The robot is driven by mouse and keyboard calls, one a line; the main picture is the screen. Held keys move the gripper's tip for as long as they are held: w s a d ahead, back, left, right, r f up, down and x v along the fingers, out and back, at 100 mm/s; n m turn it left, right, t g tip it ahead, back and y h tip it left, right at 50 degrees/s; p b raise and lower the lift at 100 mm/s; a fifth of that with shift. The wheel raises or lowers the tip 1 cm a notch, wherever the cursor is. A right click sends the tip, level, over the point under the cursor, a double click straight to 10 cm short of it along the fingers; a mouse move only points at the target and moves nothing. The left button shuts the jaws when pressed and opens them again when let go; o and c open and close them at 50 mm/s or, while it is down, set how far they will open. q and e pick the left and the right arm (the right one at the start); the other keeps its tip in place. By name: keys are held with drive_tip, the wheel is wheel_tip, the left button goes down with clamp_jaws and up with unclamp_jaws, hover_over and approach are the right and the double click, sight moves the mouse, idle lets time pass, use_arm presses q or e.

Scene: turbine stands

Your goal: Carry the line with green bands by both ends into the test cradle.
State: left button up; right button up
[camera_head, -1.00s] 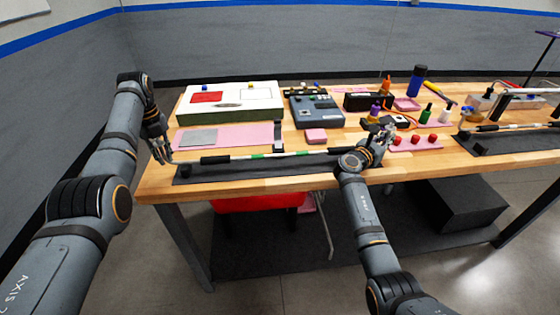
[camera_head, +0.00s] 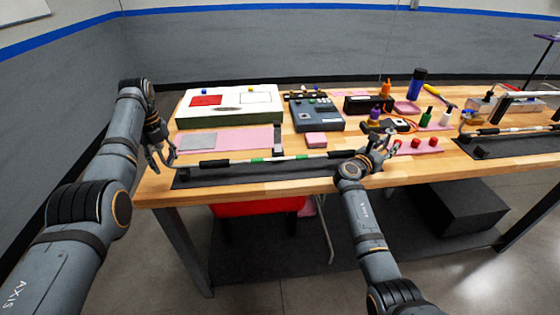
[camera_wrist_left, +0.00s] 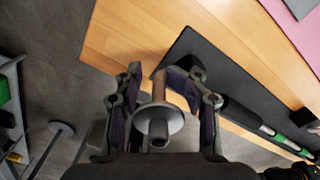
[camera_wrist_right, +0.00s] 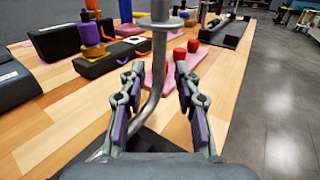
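The line with green bands (camera_head: 258,160) is a white tube with black sleeves and bent metal ends. It lies lengthwise over a dark base (camera_head: 235,181) at the table's front edge; contact with its supports is unclear. My left gripper (camera_head: 162,160) is at the line's left end. In the left wrist view its fingers (camera_wrist_left: 160,105) stand open on both sides of the flanged metal end (camera_wrist_left: 158,122). My right gripper (camera_head: 380,148) is at the right end. In the right wrist view its fingers (camera_wrist_right: 156,88) are apart, with the upright metal pipe (camera_wrist_right: 158,50) between them.
Another dark base (camera_head: 515,149) with a similar line stands at the right. Behind the green-banded line are a pink mat (camera_head: 245,138), a white panel box (camera_head: 235,103) and a grey device (camera_head: 315,117). Bottles, red caps and tools crowd the area beyond my right gripper.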

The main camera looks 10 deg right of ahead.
sight(159, 148)
use_arm(q)
wheel_tip(159, 148, up, 7)
drive_tip(key=shift+d+f, duration=0.15)
drive_tip(key=shift+f, duration=0.05)
use_arm(e)
drive_tip(key=shift+r, duration=0.1)
drive_tip(key=v, duration=0.7)
drive_tip(key=shift+s+a, duration=0.2)
drive_tip(key=shift+a, duration=0.05)
use_arm(q)
drive_tip(key=shift+f, duration=0.15)
